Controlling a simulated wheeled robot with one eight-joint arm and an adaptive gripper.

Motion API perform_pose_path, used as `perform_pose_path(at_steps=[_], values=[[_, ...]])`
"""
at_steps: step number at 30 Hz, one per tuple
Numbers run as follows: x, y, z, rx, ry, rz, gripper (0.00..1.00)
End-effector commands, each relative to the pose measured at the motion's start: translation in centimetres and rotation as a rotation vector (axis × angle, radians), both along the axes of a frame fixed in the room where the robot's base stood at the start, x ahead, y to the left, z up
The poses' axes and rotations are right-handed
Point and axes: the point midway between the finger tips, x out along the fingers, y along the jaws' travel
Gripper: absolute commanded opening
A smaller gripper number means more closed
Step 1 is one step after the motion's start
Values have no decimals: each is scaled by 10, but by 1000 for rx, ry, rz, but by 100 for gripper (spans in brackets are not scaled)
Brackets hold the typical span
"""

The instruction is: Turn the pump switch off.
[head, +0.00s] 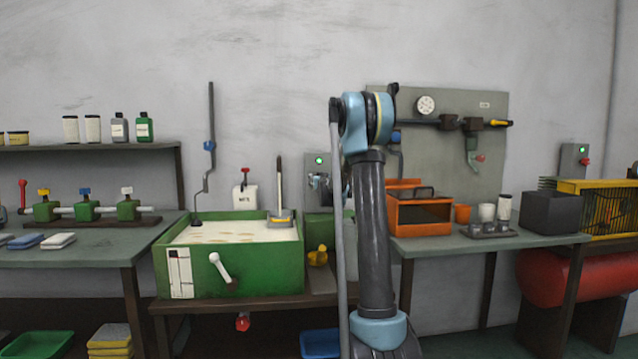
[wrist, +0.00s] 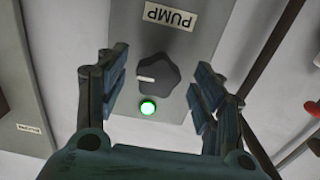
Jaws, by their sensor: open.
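The pump switch (wrist: 158,77) is a dark lobed knob on a grey box under a "PUMP" label (wrist: 171,16) in the wrist view. Its white mark points to the left in that view. A green lamp (wrist: 148,107) beside the knob is lit. In the head view the grey box (head: 309,158) is on the wall behind the green tank, its lamp glowing green. My gripper (wrist: 160,82) is open, with one finger on each side of the knob in the wrist view and visible gaps on both sides. In the head view my arm partly hides the box and knob.
A green tank (head: 200,277) of milky liquid stands left of my arm. An orange box (head: 420,216) and cups are on the right bench. Another grey switch box (head: 573,160) with a green lamp is at far right. Pipes run beside the pump box.

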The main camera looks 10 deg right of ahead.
Motion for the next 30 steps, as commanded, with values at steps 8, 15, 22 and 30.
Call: perform_pose_path(at_steps=[8,15,22,30], values=[[24,0,0,0,0,0,62],[27,-1,0,0,0,0,62],[27,-1,0,0,0,0,34],[27,-1,0,-3,0,3,15]])
